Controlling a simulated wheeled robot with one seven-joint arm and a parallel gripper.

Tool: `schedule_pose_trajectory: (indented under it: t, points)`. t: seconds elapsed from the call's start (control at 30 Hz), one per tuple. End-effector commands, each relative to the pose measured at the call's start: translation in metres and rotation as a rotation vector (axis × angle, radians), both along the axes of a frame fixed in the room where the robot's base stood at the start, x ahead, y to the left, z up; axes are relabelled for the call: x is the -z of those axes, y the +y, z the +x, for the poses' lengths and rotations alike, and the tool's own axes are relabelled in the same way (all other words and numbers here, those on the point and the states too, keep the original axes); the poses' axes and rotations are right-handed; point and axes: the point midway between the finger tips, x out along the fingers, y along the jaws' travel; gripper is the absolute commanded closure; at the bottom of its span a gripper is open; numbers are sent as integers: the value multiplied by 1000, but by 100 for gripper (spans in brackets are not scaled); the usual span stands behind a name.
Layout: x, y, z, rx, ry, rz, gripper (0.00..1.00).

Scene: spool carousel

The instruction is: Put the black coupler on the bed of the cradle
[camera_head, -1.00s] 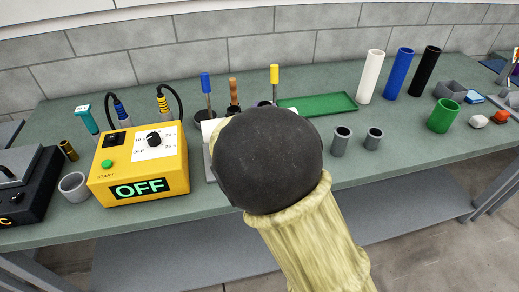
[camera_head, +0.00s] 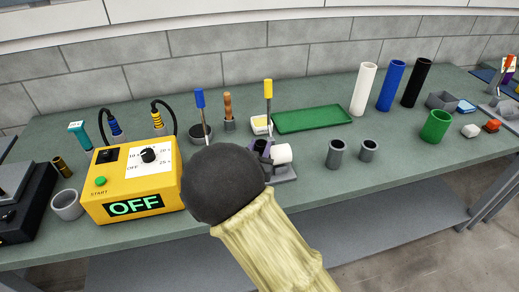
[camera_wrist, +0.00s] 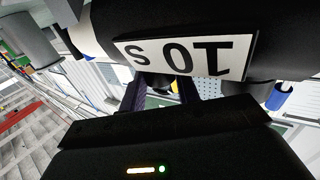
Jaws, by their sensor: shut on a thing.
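My gripper (camera_wrist: 162,90) shows two dark fingers in the wrist view, closed on a large black body with a white label, which I take to be the black coupler (camera_wrist: 275,50). The label is upside down and seems to read "10 S". In the head view my dark arm joint hides most of the grip; only a dark purple finger part (camera_head: 262,147) shows beside a white round piece (camera_head: 283,153). A grey base (camera_head: 287,174), apparently the cradle, shows under the white piece. Its bed and the coupler's contact with it are hidden.
A yellow control box (camera_head: 135,185) reading OFF stands to the left. Behind are a bowl (camera_head: 200,138) with a blue-handled tool and a green tray (camera_head: 310,120). Two grey cups (camera_head: 335,155) stand right, with white, blue and black tubes farther back. Clear bench lies front right.

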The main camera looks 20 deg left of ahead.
Motion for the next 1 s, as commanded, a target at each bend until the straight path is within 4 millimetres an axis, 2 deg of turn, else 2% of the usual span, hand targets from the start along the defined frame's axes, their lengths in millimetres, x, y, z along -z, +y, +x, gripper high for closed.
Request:
schedule_pose_trajectory:
  t: [0.27,0.3,0.37,0.4,0.77,0.87,1.0]
  points:
    - [4,7,-4,-13,-1,-3,100]
    - [5,7,-4,-14,2,-5,60]
    - [5,6,-4,-12,2,-5,49]
    - [5,5,-3,-10,2,-5,46]
    - [5,0,-4,-1,2,-4,46]
    - [5,1,-14,-3,2,-3,46]
    - [6,1,-38,-4,3,-4,46]
